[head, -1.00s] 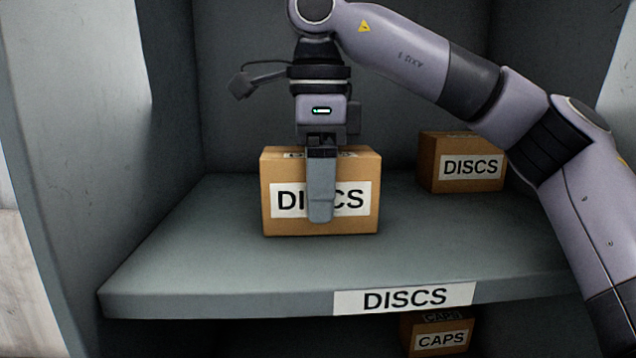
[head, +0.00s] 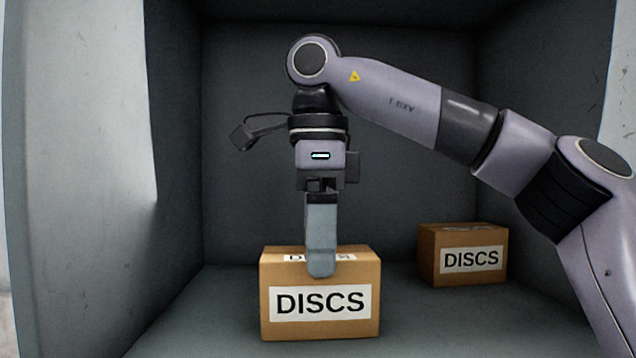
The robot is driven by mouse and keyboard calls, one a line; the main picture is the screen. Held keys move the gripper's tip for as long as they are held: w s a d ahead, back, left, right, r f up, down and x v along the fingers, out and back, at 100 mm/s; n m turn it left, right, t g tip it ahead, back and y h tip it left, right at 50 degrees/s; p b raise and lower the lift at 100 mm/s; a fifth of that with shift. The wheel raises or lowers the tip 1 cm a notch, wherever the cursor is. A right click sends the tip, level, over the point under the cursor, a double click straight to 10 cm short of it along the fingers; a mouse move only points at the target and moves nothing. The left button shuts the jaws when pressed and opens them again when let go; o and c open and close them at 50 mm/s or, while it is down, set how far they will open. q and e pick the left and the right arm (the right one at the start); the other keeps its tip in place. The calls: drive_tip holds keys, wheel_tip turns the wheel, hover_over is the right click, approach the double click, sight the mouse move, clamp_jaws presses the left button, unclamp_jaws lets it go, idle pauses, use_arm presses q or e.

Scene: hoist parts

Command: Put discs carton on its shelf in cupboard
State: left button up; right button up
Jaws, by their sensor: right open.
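A brown discs carton (head: 320,325) with a white DISCS label stands upright on the cupboard shelf (head: 410,325), left of the picture's middle depth. My right gripper (head: 320,272) points down above it, open. Its near finger overlaps the carton's top front edge in the picture. The far finger is hidden behind the near one. The front label is now fully uncovered. My left gripper is not in view.
A second DISCS carton (head: 462,258) stands farther back on the right of the same shelf. The cupboard's left wall (head: 80,190) and back wall (head: 400,150) enclose the space. Shelf room is free between the two cartons.

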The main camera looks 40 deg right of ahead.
drive_tip(key=shift+r, duration=3.15)
